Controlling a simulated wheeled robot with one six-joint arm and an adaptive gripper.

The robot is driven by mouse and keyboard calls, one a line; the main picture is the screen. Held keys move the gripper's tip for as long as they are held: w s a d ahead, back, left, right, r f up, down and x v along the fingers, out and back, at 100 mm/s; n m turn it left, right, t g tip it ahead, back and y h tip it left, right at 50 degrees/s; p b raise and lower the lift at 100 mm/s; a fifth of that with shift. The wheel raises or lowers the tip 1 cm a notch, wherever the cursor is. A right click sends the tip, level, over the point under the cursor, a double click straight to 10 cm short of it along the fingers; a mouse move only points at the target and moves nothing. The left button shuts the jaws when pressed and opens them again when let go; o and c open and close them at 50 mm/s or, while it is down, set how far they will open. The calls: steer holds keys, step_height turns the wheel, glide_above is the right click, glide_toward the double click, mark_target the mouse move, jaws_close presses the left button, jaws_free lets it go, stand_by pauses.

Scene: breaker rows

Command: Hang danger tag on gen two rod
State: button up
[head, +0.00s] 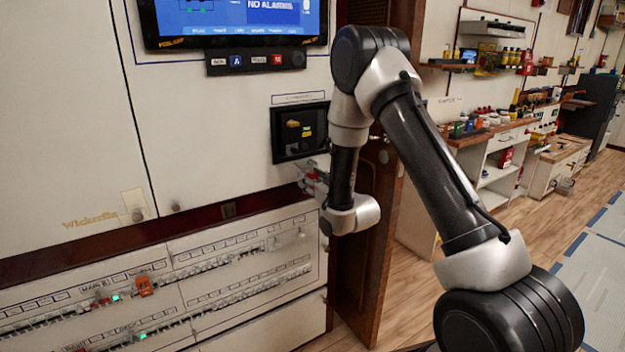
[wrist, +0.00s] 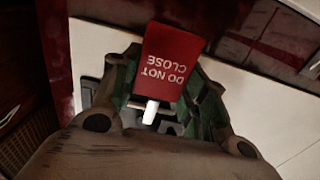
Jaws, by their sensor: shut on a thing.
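The red danger tag (wrist: 172,62) reads "DO NOT CLOSE" and shows upside down in the wrist view. My gripper (wrist: 160,88) is shut on it, with a finger on each side. A small white piece (wrist: 150,112) shows at the tag's lower end; I cannot tell what it is. In the head view my gripper (head: 312,178) is at the cabinet front, just below the black switch panel (head: 300,132) and above the right end of the breaker rows. The tag is too small to read there. I cannot make out the gen two rod; my arm hides part of that area.
Breaker rows (head: 200,270) with small green lights run along the lower cabinet, with an orange piece (head: 144,285) on the upper row. A screen (head: 235,18) hangs above. A brown wooden post (head: 372,230) stands close right of my wrist. Open floor (head: 530,225) lies further right.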

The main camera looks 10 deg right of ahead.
steer(key=shift+f, duration=0.1)
stand_by(0.3)
steer(key=o, duration=1.1)
